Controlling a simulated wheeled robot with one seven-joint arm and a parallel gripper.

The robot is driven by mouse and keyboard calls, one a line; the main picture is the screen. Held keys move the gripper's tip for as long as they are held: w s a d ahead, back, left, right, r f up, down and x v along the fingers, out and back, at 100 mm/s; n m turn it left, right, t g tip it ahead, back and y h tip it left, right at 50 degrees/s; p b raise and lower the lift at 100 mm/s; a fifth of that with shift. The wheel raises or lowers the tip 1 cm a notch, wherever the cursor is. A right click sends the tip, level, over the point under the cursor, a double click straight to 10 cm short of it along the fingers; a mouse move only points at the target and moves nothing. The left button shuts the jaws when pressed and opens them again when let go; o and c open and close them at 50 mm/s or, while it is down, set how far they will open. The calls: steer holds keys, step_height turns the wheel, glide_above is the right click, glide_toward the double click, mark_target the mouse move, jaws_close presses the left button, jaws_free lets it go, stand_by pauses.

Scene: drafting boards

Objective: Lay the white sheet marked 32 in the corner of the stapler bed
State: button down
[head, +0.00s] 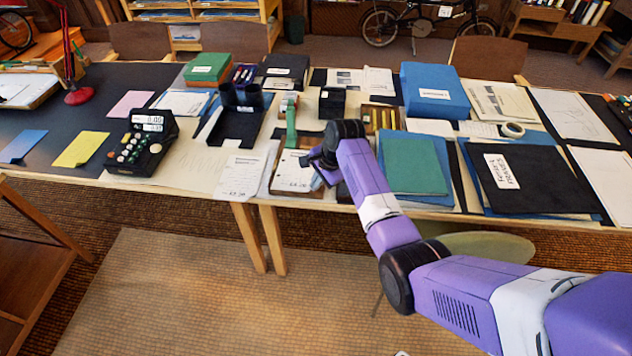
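A long green stapler (291,124) stands in the middle of the table, its arm pointing toward the front edge. Its brown bed (310,192) lies below and in front of it. A white sheet (294,172) with handwriting lies on the bed. Another white sheet (241,176) with handwriting lies left of the bed, over paler paper at the table's front edge. The marks are too small to tell which sheet reads 32. My gripper (318,172) is over the right part of the bed, near the sheet there. Its fingers are too small and dark to tell whether they are open.
A black tray-like device (237,122) stands left of the stapler. A calculator (141,147) is farther left. A green folder (413,165) on a blue one lies right of my wrist. A black folder (527,179) lies farther right. A tall blue box (434,90) stands behind.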

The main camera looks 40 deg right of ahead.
steer(key=shift+a+p, duration=0.1)
steer(key=shift+p, duration=0.2)
stand_by(0.4)
steer(key=c, duration=2.1)
jaws_free()
steer(key=o, duration=0.5)
steer(key=v, duration=0.7)
steer(key=shift+r, duration=0.35)
